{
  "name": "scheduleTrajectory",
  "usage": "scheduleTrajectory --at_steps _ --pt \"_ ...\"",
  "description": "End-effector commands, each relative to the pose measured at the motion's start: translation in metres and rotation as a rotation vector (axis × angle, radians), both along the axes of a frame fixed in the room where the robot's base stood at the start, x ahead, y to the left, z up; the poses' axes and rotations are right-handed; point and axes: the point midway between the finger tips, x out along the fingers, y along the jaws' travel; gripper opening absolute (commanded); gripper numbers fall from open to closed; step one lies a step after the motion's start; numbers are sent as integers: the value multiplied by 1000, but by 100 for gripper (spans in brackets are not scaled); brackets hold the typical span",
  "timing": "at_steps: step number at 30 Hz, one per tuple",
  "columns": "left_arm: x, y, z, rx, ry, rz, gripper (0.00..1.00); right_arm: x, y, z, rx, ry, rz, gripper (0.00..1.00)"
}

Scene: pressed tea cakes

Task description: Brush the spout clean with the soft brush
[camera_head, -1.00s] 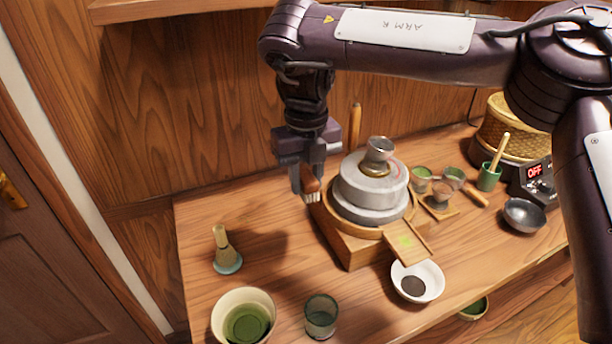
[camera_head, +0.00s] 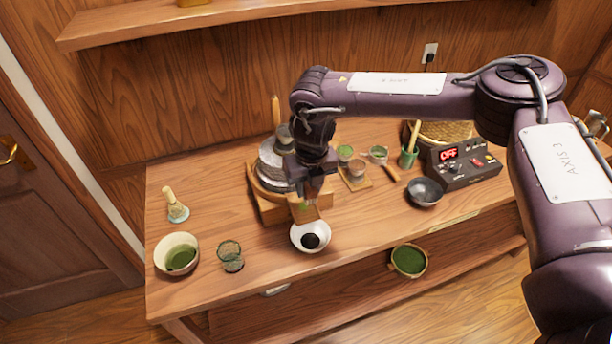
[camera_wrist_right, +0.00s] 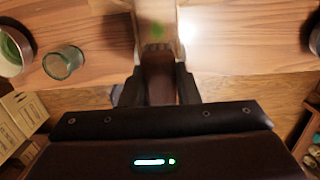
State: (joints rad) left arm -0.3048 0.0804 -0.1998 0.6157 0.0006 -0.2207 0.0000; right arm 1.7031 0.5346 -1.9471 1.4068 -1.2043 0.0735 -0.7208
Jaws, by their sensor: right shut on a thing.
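My right gripper (camera_head: 311,190) is shut on the soft brush, just above the wooden spout (camera_head: 305,211) at the front of the stone mill (camera_head: 271,168). In the right wrist view the brush's brown handle (camera_wrist_right: 157,78) sits between the fingers, with its bristle end pointing at the spout (camera_wrist_right: 157,12). A green powder patch (camera_wrist_right: 157,32) shows on the spout just beyond the bristles. I cannot tell whether the bristles touch the wood. The gripper hides most of the brush in the head view. My left gripper is not in view.
A white bowl (camera_head: 299,238) with dark contents stands below the spout. A glass (camera_head: 231,257), a bowl of green tea (camera_head: 167,245) and a whisk on its stand (camera_head: 177,211) are at left. A dark bowl (camera_head: 425,193) and a control box (camera_head: 470,163) are at right.

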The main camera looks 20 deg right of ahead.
Motion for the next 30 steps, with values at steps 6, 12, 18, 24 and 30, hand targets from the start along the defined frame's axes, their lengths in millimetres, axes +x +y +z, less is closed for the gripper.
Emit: scheduleTrajectory --at_steps 6,12,18,24,30 --pt "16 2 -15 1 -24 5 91 9 0 -16 -2 -1 1 10" --pt "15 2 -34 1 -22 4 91 22 1 -32 -2 -1 0 10" --pt "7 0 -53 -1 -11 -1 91 35 1 -46 -2 -1 -1 10" --pt "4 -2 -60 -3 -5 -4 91 37 2 -58 0 0 1 10" --pt "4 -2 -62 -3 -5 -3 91 38 2 -63 -1 -1 1 10"
